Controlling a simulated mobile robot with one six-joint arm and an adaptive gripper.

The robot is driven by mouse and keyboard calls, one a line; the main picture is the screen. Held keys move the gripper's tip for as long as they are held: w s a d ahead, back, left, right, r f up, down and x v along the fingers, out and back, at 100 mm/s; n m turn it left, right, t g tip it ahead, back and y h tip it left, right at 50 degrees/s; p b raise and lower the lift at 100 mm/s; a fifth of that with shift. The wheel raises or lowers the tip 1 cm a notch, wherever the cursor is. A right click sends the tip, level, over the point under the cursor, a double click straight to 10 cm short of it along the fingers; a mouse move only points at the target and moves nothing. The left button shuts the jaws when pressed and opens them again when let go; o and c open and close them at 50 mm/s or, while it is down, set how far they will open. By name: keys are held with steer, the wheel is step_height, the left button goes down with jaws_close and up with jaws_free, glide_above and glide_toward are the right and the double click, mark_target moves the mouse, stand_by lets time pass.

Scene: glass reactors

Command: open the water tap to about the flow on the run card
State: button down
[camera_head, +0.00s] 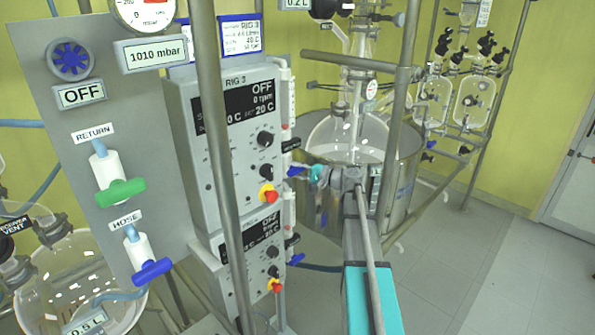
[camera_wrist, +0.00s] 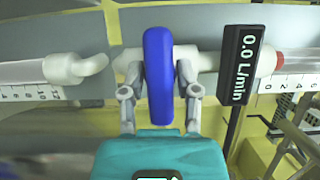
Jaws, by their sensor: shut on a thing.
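The water tap's blue handle (camera_wrist: 158,75) stands between my gripper's two fingers (camera_wrist: 158,92) in the wrist view, and the fingers are shut on it. A black flow display (camera_wrist: 240,65) beside it reads 0.0 L/min. In the head view, my gripper (camera_head: 309,172) is at the right side of the grey RIG 3 control box, with the blue handle (camera_head: 296,171) at its tip. A blue-edged run card (camera_head: 241,35) above the box reads RIG 3; its flow line is too small to read surely.
The RIG 3 box (camera_head: 205,150) and a vertical metal pole (camera_head: 215,170) stand left of my arm. A second, lower blue tap (camera_head: 297,259) is below. A glass reactor in a steel vessel (camera_head: 403,170) stands behind my gripper. The floor (camera_head: 490,265) at right is clear.

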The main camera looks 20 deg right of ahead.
steer(key=shift+n+p, duration=0.3)
steer(key=n+g+h+p, duration=0.1)
steer(key=n+p, duration=0.1)
steer(key=n, duration=0.1)
steer(key=shift+r+h+p, duration=0.15)
steer(key=shift+h+p, duration=0.15)
steer(key=shift+p, duration=0.05)
steer(key=n+h+p, duration=0.2)
steer(key=n, duration=0.2)
steer(key=shift+f, duration=0.2)
stand_by(0.4)
steer(key=shift+c, duration=2.4)
jaws_free()
